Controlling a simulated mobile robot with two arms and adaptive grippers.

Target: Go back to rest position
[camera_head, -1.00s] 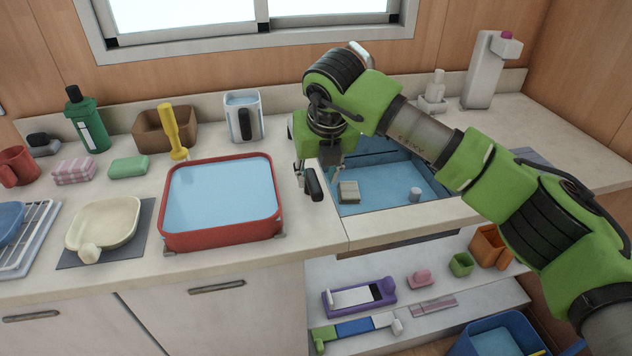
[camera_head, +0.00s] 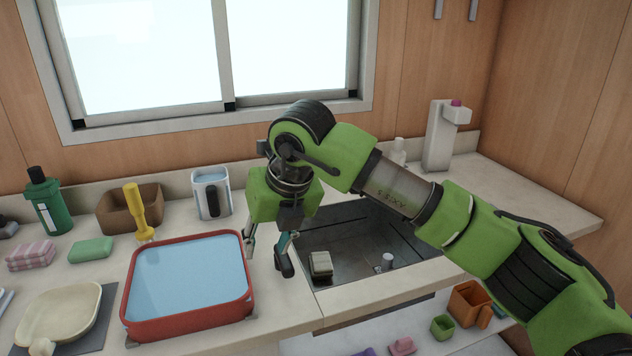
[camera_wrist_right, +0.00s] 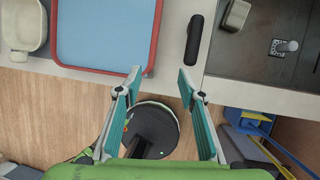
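My right gripper (camera_head: 268,243) hangs over the counter between the red-rimmed basin and the sink (camera_head: 347,222). In the wrist view, its two teal-padded fingers (camera_wrist_right: 160,84) are spread with nothing between them. A black handle-like object (camera_wrist_right: 193,40) lies on the counter ahead of the fingertips, apart from them; in the head view it shows (camera_head: 284,264) just under the gripper. The sink looks dark and without water, with a pale block (camera_head: 320,263) and a small white cylinder (camera_head: 387,261) inside. My left gripper is out of view.
The red basin (camera_head: 190,325) of blue water stands left of the gripper. A yellow-handled brush (camera_head: 137,208), brown box (camera_head: 115,222), white-and-blue container (camera_head: 211,193) and green bottle (camera_head: 49,203) stand behind. The counter right of the sink has free room up to the white dispenser (camera_head: 439,140).

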